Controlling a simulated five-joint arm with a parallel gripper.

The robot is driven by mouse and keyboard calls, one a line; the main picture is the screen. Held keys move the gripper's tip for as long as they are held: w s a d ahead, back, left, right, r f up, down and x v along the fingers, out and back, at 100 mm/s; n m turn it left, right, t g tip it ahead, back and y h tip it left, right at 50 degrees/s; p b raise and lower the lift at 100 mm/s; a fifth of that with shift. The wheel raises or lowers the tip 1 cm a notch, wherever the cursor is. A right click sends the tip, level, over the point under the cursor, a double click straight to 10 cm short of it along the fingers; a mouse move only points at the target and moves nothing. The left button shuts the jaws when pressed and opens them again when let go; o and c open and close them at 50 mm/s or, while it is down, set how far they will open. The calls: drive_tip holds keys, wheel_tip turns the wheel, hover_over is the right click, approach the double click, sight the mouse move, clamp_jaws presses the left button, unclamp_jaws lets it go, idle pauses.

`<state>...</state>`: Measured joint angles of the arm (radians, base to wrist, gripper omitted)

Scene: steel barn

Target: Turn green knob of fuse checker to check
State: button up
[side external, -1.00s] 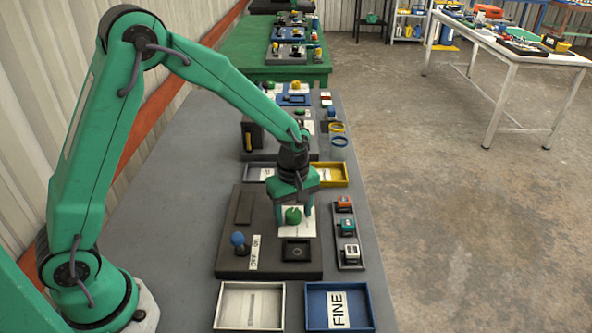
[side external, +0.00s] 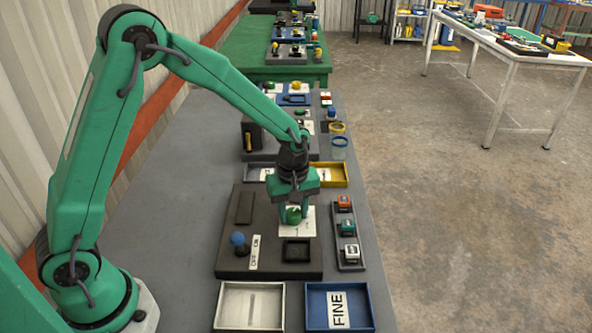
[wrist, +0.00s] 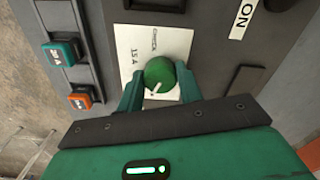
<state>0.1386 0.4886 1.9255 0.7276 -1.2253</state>
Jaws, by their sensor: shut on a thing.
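The fuse checker (side external: 232,262) is a dark panel on the bench. Its green knob (side external: 293,216) stands on a white label plate (side external: 303,231). In the wrist view the round knob (wrist: 160,73) has a white pointer mark toward its lower left edge. The label plate (wrist: 172,40) there carries "15 A" and smaller, partly unclear lettering. My gripper (side external: 294,208) points down over the plate. In the wrist view my gripper (wrist: 160,90) is shut on the green knob, one finger on each side. The plate's lower part is hidden behind the gripper.
A blue knob (side external: 238,240) and an "OFF ON" label (side external: 255,252) are at the panel's left. A black socket (side external: 296,250) is in front. A rack (side external: 350,262) of several fuses stands right. A white tray (side external: 223,306) and a blue "FINE" tray (side external: 313,308) sit in front.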

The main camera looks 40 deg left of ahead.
drive_tip(key=m, duration=0.7)
drive_tip(key=shift+m, duration=0.4)
drive_tip(key=m, duration=0.7)
drive_tip(key=shift+s+a, duration=0.1)
drive_tip(key=m, duration=0.6)
drive_tip(key=shift+m, duration=0.3)
drive_tip(key=m, duration=0.6)
drive_tip(key=shift+a+m, duration=0.1)
drive_tip(key=shift+m, duration=0.3)
drive_tip(key=o, duration=1)
